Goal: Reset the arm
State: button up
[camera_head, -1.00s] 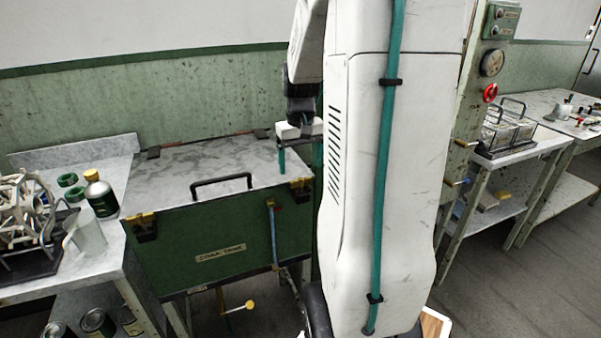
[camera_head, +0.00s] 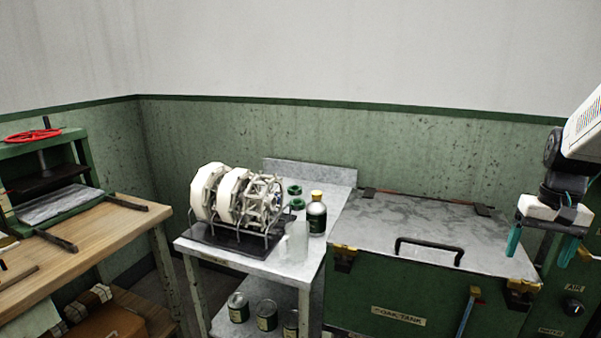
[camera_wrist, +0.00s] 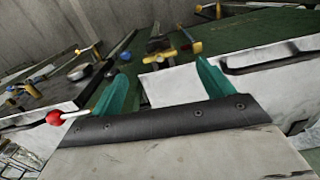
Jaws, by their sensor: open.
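My gripper (camera_head: 540,243) is at the right of the head view, with its two teal fingers pointing down and apart. It is open, with nothing seen between the fingers. It hangs near the right front corner of the green soak tank (camera_head: 400,313), whose grey lid is closed and has a black handle (camera_head: 430,250). In the wrist view my gripper (camera_wrist: 160,85) shows both teal fingers spread. Most of my arm is outside the head view.
A wooden bench (camera_head: 100,235) with a green press (camera_head: 45,180) stands far left.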

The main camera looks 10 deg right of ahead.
jog(key=s+a+r+n, duration=0.2)
jog(key=s+a, duration=0.4)
jog(key=a, duration=0.9)
jog(key=s+a+r+n+t, duration=0.1)
jog(key=s+a+n, duration=0.3)
jog(key=a, duration=1)
jog(key=shift+s+a+r+n+t, duration=0.35)
jog(key=shift+s+r, duration=0.2)
jog(key=shift+s, duration=0.55)
